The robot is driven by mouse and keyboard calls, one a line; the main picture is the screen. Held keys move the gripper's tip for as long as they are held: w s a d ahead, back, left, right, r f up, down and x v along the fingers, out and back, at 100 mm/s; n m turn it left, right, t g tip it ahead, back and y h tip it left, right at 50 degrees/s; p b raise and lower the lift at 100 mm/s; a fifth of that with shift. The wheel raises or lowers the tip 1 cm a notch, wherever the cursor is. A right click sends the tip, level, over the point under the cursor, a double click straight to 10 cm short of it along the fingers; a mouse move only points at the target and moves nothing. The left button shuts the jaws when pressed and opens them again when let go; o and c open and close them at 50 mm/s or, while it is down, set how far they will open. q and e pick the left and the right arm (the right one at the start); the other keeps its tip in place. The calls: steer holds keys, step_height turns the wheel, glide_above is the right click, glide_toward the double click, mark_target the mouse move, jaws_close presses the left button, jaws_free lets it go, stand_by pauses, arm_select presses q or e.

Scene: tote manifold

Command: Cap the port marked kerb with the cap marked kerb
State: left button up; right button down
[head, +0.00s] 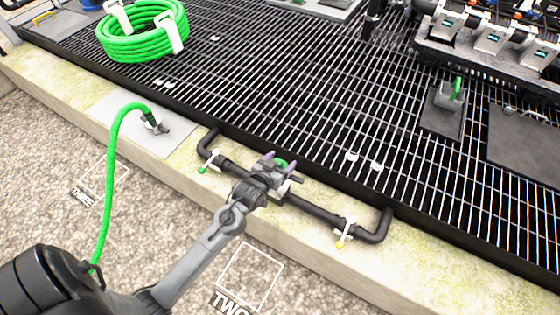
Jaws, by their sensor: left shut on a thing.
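My left gripper (281,168) is above the middle of a black pipe manifold (315,209) on the pale concrete kerb. It is shut on a small green piece (281,163), which may be the cap. No kerb marking is legible on it or on any port, so I cannot tell which port is the kerb one. The gripper hides the pipe's middle, and I cannot tell whether the green piece touches it. White valve fittings sit on the pipe, one with a green tip (210,160) and one with a yellow tip (345,230). My right gripper is out of view.
A green hose (112,160) ends at a dark fitting by a pale plate (120,122). A coiled green hose (140,44) lies on the black grating (300,80). A grey block (447,97) with a green hook stands right. White-clipped equipment (490,42) fills the back right.

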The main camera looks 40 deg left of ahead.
arm_select(q)
steer(key=shift+f+b, duration=0.7)
steer(key=shift+f, duration=2.15)
steer(key=shift+f, duration=0.1)
steer(key=o, duration=1.2)
steer(key=shift+c, duration=0.2)
